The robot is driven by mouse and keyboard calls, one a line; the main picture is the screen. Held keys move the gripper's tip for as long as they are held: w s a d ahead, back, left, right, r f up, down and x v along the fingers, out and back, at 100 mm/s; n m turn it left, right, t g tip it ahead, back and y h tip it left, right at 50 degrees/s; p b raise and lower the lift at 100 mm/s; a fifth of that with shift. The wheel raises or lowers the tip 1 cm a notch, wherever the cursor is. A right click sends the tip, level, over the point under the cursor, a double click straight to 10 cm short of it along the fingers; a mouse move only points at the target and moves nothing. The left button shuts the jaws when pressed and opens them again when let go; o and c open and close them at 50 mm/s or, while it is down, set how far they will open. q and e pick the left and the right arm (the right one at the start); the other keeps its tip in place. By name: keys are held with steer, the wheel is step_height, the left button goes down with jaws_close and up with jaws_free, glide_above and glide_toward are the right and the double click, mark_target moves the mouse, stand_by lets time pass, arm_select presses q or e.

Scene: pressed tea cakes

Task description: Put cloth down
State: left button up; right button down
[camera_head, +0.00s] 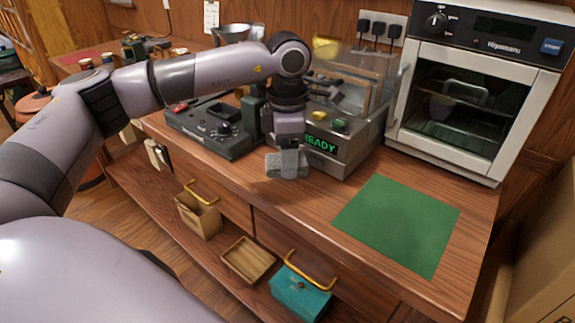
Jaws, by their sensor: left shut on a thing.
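My left gripper (289,151) points down over the front part of the wooden counter (295,205). It is shut on a small grey, bunched cloth (287,166), which hangs just in front of the machine with the green READY display (320,145). The cloth's upper part is hidden by the fingers. I cannot tell whether its lower edge touches the counter. My right gripper is not in view.
A flat green mat (397,222) lies bare on the counter at right. A white oven (480,85) stands behind it. A dark grey device (215,128) sits left of the gripper. A wooden tray (248,259) and a teal box (299,293) sit below the counter.

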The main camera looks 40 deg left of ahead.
arm_select(q)
step_height(320, 180, down, 3)
steer(key=shift+r, duration=0.1)
steer(key=o, duration=0.9)
steer(key=shift+o, duration=0.2)
